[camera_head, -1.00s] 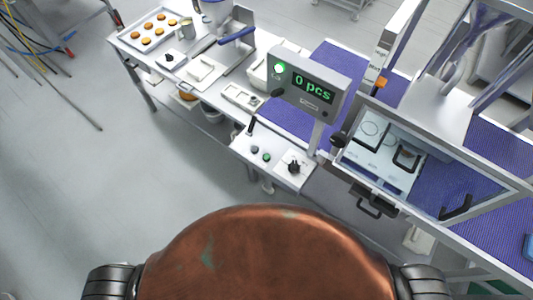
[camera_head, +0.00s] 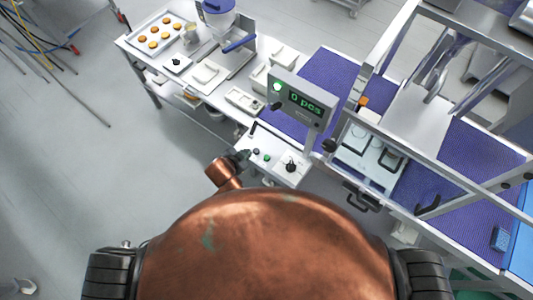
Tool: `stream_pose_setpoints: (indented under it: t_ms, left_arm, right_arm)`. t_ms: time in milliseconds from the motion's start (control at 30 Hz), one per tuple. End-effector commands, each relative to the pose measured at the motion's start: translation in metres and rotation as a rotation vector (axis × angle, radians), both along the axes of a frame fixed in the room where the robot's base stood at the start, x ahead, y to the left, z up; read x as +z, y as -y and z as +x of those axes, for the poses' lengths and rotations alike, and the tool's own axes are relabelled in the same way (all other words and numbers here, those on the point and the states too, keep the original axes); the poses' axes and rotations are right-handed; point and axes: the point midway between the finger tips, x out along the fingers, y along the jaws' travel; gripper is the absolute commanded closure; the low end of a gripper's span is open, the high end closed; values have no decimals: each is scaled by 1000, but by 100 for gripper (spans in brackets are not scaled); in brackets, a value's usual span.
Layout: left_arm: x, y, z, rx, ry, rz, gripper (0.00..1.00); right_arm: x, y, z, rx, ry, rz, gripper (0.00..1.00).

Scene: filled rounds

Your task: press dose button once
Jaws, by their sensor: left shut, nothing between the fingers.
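A white control panel (camera_head: 272,171) sits at the front edge of the bench. It carries two small round buttons (camera_head: 266,158), one of them greenish, and a black rotary knob (camera_head: 290,166). No label is readable, so I cannot tell which one is the dose button. My left gripper (camera_head: 244,156) is shut and empty, with its dark tips at the panel's left edge, close beside the buttons. I cannot tell whether it touches the panel. The copper left wrist partly hides the panel's near-left corner. My right gripper is not in view.
A framed guard (camera_head: 340,128) over the purple conveyor (camera_head: 405,195) is at the right. A tray (camera_head: 140,40) of rounds is at the upper left.

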Motion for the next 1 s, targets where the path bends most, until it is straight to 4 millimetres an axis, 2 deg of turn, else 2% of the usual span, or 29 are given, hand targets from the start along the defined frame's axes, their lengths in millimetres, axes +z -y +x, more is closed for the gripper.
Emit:
stream_pose_setpoints:
  t_ms: [33, 67, 100, 167, 300, 767, 1000]
  left_arm:
    - [23, 21, 7, -76, 45, 27, 100]
    - [28, 33, 10, -123, 68, 47, 100]
    - [29, 46, 14, -173, 93, 69, 100]
    - [27, 59, 18, -234, 121, 99, 100]
    - [22, 74, 25, -316, 161, 145, 100]
    - [19, 78, 26, -338, 171, 154, 100]
    - [7, 78, 26, -338, 171, 154, 100]
  right_arm:
    - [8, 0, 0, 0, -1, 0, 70]
    - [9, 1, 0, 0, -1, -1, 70]
    - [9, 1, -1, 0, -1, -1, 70]
    - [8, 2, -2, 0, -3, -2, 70]
    - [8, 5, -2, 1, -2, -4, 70]
    - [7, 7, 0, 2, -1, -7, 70]
    - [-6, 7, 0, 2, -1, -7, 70]
